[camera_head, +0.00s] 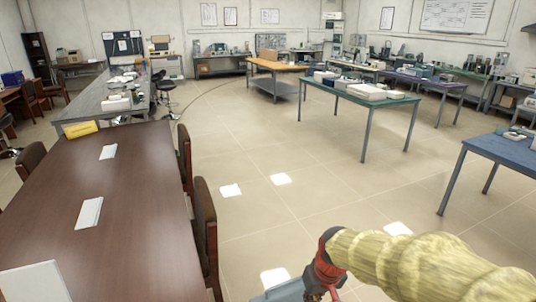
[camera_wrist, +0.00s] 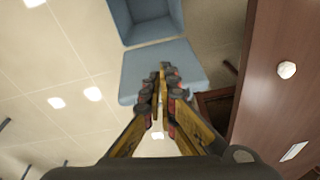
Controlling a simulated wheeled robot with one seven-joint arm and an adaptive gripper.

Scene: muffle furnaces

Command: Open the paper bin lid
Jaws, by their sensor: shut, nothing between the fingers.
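The paper bin (camera_wrist: 178,22) is a blue-grey box at the top of the wrist view, and its dark inside shows. Its flat blue-grey lid (camera_wrist: 190,58) stands away from the opening, along the near edge. My gripper (camera_wrist: 163,72) is shut and empty, with its fingertips in front of the lid; I cannot tell if they touch it. In the head view my gripper (camera_head: 322,284) is at the bottom edge, beside a small blue-grey part of the bin or lid (camera_head: 278,291). The rest of the bin is out of that view.
A long brown table (camera_head: 120,210) with chairs (camera_head: 205,228) along its side stands left of my gripper. A green-topped table (camera_head: 345,98) and a blue table (camera_head: 510,150) stand farther right. Tiled floor (camera_head: 270,150) is clear in the middle.

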